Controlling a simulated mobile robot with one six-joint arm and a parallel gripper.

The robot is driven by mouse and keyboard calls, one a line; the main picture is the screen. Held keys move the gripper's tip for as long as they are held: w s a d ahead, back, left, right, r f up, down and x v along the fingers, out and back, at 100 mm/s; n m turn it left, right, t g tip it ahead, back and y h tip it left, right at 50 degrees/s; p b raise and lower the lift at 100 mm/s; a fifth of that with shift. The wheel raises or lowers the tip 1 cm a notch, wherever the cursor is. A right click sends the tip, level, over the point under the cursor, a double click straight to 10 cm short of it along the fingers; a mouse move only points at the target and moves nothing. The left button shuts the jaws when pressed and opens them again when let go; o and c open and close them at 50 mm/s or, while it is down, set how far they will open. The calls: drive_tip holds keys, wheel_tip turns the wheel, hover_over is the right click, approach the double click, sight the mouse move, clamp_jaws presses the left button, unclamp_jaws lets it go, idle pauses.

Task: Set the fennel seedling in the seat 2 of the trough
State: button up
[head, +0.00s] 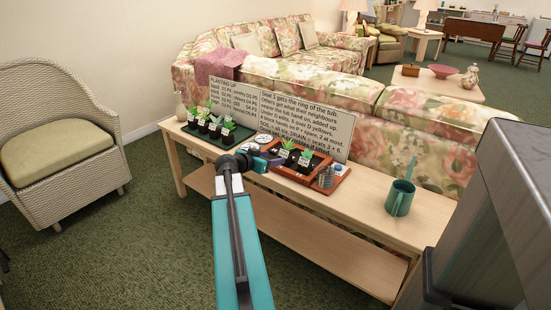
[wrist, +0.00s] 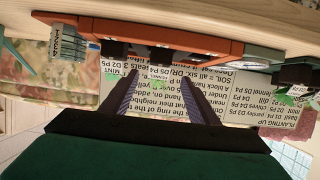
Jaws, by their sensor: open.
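The trough (head: 289,177) is an orange-brown box on the console table, with two leafy labelled seedlings (head: 287,149) (head: 305,158) standing in it. Its orange side also shows upside down in the wrist view (wrist: 190,42). More labelled seedlings (head: 214,127) stand in dark pots on a green tray to the left. The labels are too small to tell surely which is the fennel. My gripper (head: 263,162) is at the trough's left end.
Two text boards (head: 238,98) (head: 318,125) stand behind the trays. A round white dial-like item (head: 263,138) lies between the trays. A grey ribbed stack (head: 326,177) stands at the trough's right end. A green watering can (head: 400,197) is further right, with bare tabletop (head: 362,196) between.

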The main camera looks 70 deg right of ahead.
drive_tip(key=shift+v, duration=0.9)
